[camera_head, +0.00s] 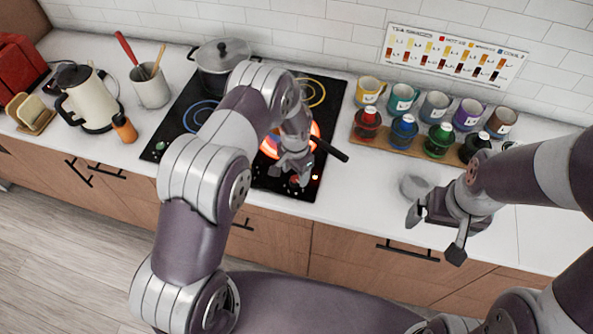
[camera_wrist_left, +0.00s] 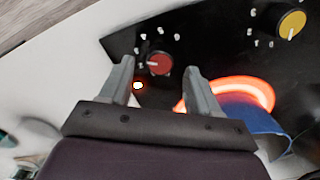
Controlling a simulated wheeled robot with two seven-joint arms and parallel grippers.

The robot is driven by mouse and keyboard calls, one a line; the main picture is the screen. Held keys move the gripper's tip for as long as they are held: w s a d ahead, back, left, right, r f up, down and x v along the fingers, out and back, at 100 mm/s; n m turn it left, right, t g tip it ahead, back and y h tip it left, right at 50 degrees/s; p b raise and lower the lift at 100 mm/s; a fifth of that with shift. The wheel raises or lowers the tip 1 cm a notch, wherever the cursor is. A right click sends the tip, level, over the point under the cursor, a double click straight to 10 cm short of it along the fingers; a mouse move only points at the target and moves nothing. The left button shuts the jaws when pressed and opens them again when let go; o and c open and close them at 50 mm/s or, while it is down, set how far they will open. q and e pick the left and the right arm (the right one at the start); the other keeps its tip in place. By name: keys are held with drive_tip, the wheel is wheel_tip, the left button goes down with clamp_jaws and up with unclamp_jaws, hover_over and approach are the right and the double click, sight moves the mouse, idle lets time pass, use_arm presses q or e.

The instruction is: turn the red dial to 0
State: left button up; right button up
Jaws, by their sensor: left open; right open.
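The red dial (camera_wrist_left: 160,63) sits on the black cooktop panel in the left wrist view, with small white marks beside it. I cannot read which number its pointer is on. My left gripper (camera_wrist_left: 158,72) is open, and the dial appears in the gap between its fingertips. Contact cannot be told. In the head view my left gripper (camera_head: 293,178) is over the front right of the cooktop (camera_head: 262,182), and my arm and gripper hide much of the dial area. My right gripper (camera_head: 436,234) is open and empty above the counter's front edge.
A burner (camera_wrist_left: 262,92) glows orange beside the dial, with a blue object (camera_wrist_left: 255,120) over it. A yellow dial (camera_wrist_left: 291,24) is further along. A pan handle (camera_head: 330,150) sticks out right of the cooktop. A grey pot (camera_head: 222,58) stands behind; bottles and mugs (camera_head: 403,97) stand right.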

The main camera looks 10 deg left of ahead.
sight(295, 181)
use_arm(q)
drive_tip(key=shift+f, duration=1.3)
drive_tip(key=c, duration=1)
drive_tip(key=shift+c, duration=0.2)
